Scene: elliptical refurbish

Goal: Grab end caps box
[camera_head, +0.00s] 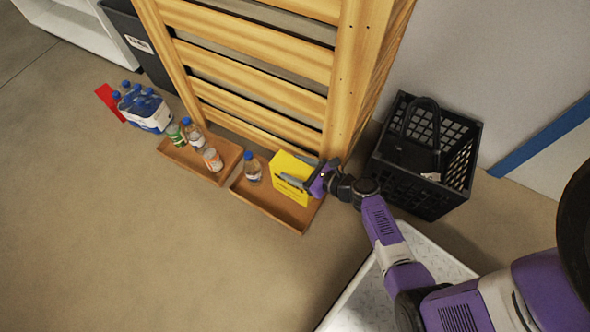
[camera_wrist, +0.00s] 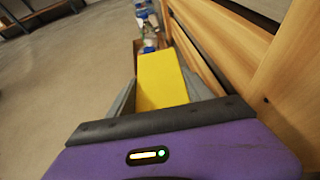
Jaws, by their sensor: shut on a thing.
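A yellow box (camera_head: 290,177), which I take to be the end caps box, stands in the right-hand wooden tray (camera_head: 262,205) at the foot of a wooden slatted rack. My gripper (camera_head: 297,181) reaches in from the right and is shut on the box. In the wrist view the yellow box (camera_wrist: 162,80) sits between the two grey fingers (camera_wrist: 162,97). Its lower part is hidden by my gripper's palm. I cannot tell whether the box touches the tray floor.
A bottle (camera_head: 252,168) stands left of the box in the same tray. Several bottles stand at the left tray (camera_head: 180,155). The wooden rack (camera_head: 255,80) rises close behind. A black crate (camera_head: 420,190) with a black bag is at right. Open floor lies in front.

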